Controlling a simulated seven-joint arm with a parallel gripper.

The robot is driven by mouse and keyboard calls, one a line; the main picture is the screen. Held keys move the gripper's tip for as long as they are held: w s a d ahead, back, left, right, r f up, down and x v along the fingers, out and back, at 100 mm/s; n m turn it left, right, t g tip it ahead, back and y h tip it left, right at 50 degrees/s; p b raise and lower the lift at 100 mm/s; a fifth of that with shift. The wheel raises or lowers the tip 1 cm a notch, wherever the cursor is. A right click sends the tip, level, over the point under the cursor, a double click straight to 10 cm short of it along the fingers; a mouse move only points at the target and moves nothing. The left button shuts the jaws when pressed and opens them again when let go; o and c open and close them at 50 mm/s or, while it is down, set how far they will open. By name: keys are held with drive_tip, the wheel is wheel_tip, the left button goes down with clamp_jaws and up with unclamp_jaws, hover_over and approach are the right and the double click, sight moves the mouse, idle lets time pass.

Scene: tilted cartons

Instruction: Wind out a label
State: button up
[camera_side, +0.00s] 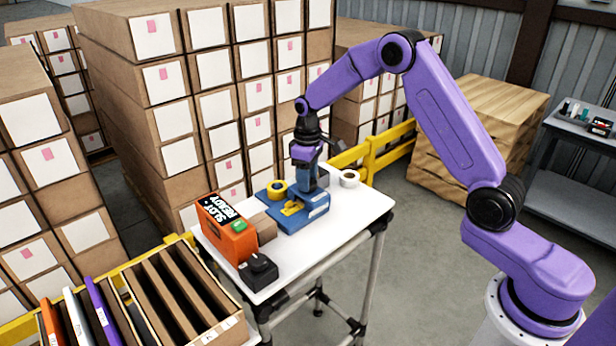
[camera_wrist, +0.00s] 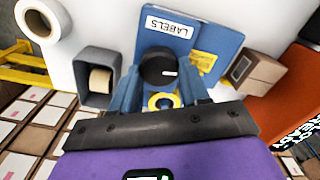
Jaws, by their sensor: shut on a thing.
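The blue label machine (camera_side: 313,212) stands on the white table. In the wrist view its blue body (camera_wrist: 205,40) carries a white plate reading LABELS (camera_wrist: 170,27). A round black knob with a white mark (camera_wrist: 158,70) sits between the fingers of my gripper (camera_wrist: 160,78), which is shut on it. In the side view my gripper (camera_side: 307,187) points down at the machine and hides the knob. A yellow printed label (camera_side: 292,207) lies on the machine's near side; it also shows in the wrist view (camera_wrist: 203,62). A yellow roll (camera_side: 277,189) is beside it.
The table's right front (camera_side: 350,215) is clear.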

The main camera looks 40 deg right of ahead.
drive_tip(key=n, duration=0.3)
drive_tip(key=shift+n, duration=0.3)
drive_tip(key=shift+r, duration=0.1)
idle(0.4)
drive_tip(key=o, duration=1.1)
drive_tip(key=shift+c, duration=0.2)
wheel_tip(320, 180, up, 17)
drive_tip(key=shift+r, duration=0.15)
drive_tip(key=shift+a, duration=0.1)
